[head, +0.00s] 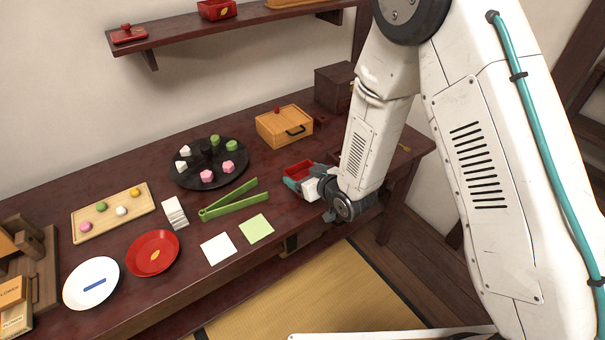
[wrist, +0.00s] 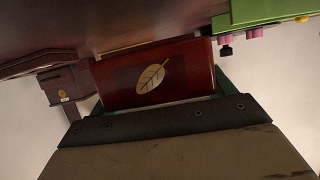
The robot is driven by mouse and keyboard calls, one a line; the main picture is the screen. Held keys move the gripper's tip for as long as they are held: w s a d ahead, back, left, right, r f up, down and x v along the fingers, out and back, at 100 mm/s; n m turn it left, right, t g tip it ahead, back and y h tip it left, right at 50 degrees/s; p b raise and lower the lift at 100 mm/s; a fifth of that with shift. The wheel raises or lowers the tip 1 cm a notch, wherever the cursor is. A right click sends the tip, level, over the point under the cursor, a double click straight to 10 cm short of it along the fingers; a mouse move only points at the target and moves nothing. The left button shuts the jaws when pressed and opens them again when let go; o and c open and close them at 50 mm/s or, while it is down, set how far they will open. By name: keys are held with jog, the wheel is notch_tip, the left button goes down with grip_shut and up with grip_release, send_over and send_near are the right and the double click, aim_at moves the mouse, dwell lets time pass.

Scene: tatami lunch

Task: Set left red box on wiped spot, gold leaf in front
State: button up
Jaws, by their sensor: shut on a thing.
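A small open red box (head: 299,168) is at the table's right part, in my gripper (head: 306,183). In the wrist view the red box (wrist: 118,88) fills the middle, with a gold leaf (wrist: 151,75) on the side facing that camera. The teal fingers show at both ends of the box, closed on it. I cannot tell whether its base touches the table. Another red box (head: 217,10) with a gold mark stands on the wall shelf (head: 180,32). I cannot make out a wiped spot on the dark red table (head: 130,205).
A wooden box (head: 284,127) with a black handle stands behind my gripper, a dark chest (head: 334,88) further back. Left are green tongs (head: 232,200), paper squares, a black sweets stand (head: 205,150) and a red plate (head: 153,266). A red-topped object (head: 128,35) is on the shelf.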

jog(key=shift+w, duration=0.25)
jog(key=shift+w+f, duration=0.3)
jog(key=shift+f, duration=0.6)
jog(key=shift+w+f, duration=0.3)
jog(key=shift+f, duration=0.6)
jog(key=shift+f, duration=0.15)
jog(key=o, duration=0.9)
jog(key=v, duration=1.2)
